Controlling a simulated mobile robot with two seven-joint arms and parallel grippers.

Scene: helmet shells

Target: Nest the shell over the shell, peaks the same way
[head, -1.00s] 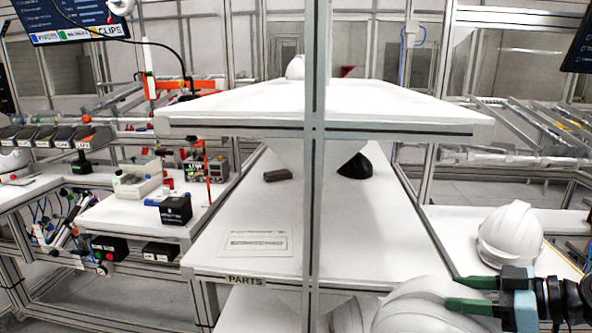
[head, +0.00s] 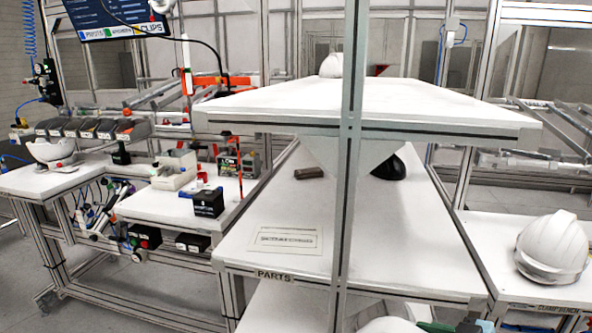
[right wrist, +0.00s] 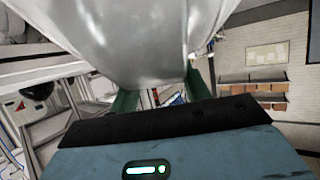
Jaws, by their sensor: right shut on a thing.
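My right gripper (right wrist: 158,95) has its green fingers shut on a white helmet shell (right wrist: 140,35), which fills the top of the right wrist view. In the head view only a sliver of this held shell (head: 388,326) shows at the bottom edge, so its peak direction cannot be told. A second white shell (head: 553,248) rests dome up on the bench at the right. A third white shell (head: 52,150) sits on the left bench, small in view. My left gripper is not in view.
A shelf rack with an upright post (head: 350,170) stands in front. Its PARTS shelf (head: 240,255) holds a brown block (head: 309,173) and a black object (head: 389,163). A white rounded object (head: 331,65) is on the top shelf (head: 290,105). The left bench carries bins and tools.

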